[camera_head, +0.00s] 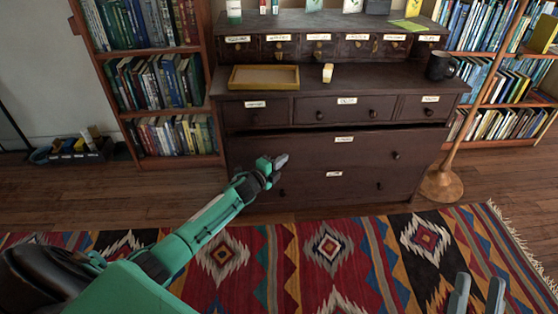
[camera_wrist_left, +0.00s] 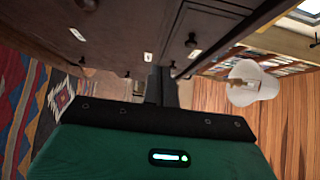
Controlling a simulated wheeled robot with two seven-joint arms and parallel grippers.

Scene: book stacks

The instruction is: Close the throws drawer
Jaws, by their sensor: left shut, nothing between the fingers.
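The dark wooden dresser stands ahead in the head view. Its upper wide drawer (camera_head: 305,150) sits slightly forward, with a dark gap along its top edge. The lower wide drawer (camera_head: 335,187) looks flush. Their labels are too small to read, so I cannot tell which one says throws. My left gripper (camera_head: 279,162) is shut and empty in front of the left part of the wide drawers; contact cannot be told. The left wrist view shows its fingers (camera_wrist_left: 161,84) together near the dresser front. My right gripper (camera_head: 478,294) is open and empty at the bottom right, over the rug.
A yellow tray (camera_head: 264,78), a small yellow-and-white item (camera_head: 327,73) and a dark mug (camera_head: 440,66) stand on the dresser. Bookcases flank it. A brass-coloured stand (camera_head: 441,184) is close on the right. The patterned rug (camera_head: 330,250) in front is clear.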

